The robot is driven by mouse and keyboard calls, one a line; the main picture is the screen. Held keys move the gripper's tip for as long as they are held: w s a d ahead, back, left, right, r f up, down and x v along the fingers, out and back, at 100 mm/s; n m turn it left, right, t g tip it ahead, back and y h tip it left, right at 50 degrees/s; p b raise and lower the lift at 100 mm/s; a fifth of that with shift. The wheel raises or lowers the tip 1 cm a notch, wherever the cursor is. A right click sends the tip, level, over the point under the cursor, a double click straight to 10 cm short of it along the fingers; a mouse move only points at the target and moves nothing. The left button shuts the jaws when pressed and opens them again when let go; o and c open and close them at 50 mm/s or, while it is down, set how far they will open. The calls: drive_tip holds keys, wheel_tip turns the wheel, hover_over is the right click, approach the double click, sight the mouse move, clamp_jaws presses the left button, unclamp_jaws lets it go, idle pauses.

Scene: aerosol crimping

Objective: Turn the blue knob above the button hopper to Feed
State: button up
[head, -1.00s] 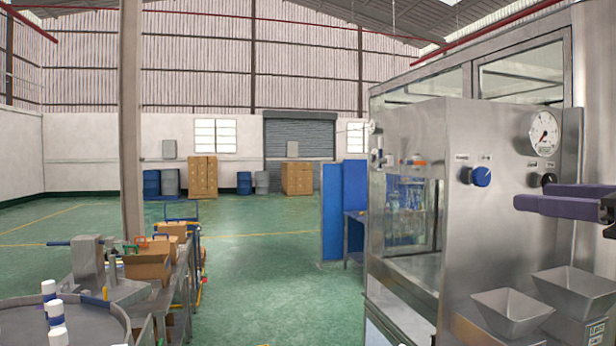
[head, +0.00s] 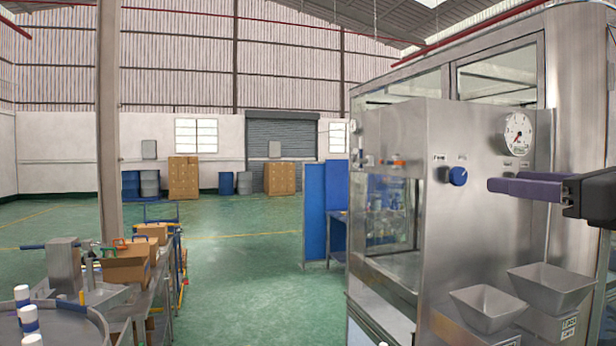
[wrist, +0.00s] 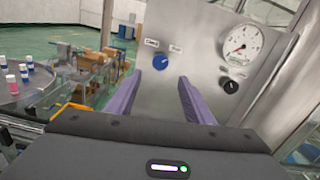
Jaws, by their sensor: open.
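The blue knob (head: 458,176) sits on the steel panel of the machine, above the left one of two hoppers. It also shows in the wrist view (wrist: 161,62), beyond and between my finger tips. Two small labels stand above it, too small to read surely in the head view. My gripper (head: 489,185) is to the right of the knob in the head view, with purple fingers pointing left. In the wrist view my gripper (wrist: 158,80) is open, its fingers spread apart and empty. It does not touch the knob.
A black knob (wrist: 230,86) and a pressure gauge (head: 518,134) are on the same panel, to the right. Two steel hoppers, the left (head: 487,309) and the right (head: 552,288), jut out below. A round table (head: 60,325) with bottles stands at left.

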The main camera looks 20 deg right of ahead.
sight(461, 177)
drive_tip(key=shift+w+a, duration=0.15)
drive_tip(key=shift+w, duration=5.25)
drive_tip(key=c, duration=1)
